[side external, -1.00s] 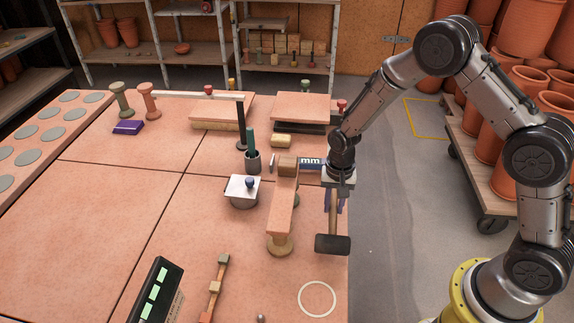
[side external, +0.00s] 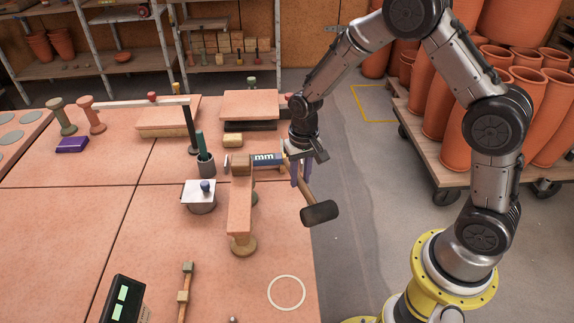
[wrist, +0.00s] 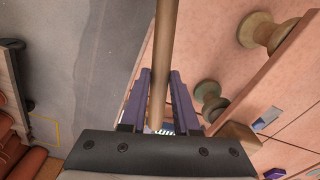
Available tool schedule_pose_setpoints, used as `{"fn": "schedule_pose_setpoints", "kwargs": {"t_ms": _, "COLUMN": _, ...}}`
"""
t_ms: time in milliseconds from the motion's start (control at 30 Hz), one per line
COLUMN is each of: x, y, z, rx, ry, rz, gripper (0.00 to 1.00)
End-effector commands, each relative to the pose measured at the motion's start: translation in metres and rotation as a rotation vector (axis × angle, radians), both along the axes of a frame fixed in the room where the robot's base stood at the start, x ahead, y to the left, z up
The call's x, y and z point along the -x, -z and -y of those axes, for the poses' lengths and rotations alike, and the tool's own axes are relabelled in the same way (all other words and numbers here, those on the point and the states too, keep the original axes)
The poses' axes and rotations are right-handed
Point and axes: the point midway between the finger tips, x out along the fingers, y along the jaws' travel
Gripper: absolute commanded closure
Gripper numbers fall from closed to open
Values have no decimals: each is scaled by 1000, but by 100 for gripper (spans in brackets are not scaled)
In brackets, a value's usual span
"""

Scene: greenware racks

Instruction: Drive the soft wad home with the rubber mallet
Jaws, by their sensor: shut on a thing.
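The rubber mallet has a dark head (side external: 319,212) and a wooden handle (wrist: 164,50). My gripper (side external: 301,178) is shut on the handle, its purple fingers on either side of it in the wrist view (wrist: 159,97). The mallet hangs tilted, head low and to the right, apparently just off the table's right edge. The head is outside the wrist view. Left of the gripper, a dark blue piece marked "mm" (side external: 267,159) adjoins a wooden block (side external: 241,165) on a raised terracotta plank (side external: 240,205). I cannot tell for sure which thing is the soft wad.
A lidded pot (side external: 200,198) and a dark cup (side external: 206,167) stand left of the plank. A white ring (side external: 286,292) lies in front. A dark display box (side external: 124,299) stands at the front left. A cart of terracotta pots (side external: 440,160) stands right, across clear floor.

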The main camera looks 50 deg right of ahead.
Motion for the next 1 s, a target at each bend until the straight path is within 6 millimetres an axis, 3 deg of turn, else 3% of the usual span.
{"fn": "schedule_pose_setpoints", "kwargs": {"t_ms": 200, "x": 8, "y": -7, "z": 4, "rx": 7, "ry": -297, "rz": -18, "gripper": 100}}
{"fn": "schedule_pose_setpoints", "kwargs": {"t_ms": 467, "x": 10, "y": -15, "z": 4, "rx": 2, "ry": -449, "rz": -26, "gripper": 100}}
{"fn": "schedule_pose_setpoints", "kwargs": {"t_ms": 567, "x": 9, "y": -35, "z": 5, "rx": -14, "ry": -457, "rz": -16, "gripper": 100}}
{"fn": "schedule_pose_setpoints", "kwargs": {"t_ms": 800, "x": 9, "y": -128, "z": 5, "rx": -107, "ry": -454, "rz": 11, "gripper": 100}}
{"fn": "schedule_pose_setpoints", "kwargs": {"t_ms": 1000, "x": 10, "y": -187, "z": 5, "rx": -183, "ry": -456, "rz": 22, "gripper": 100}}
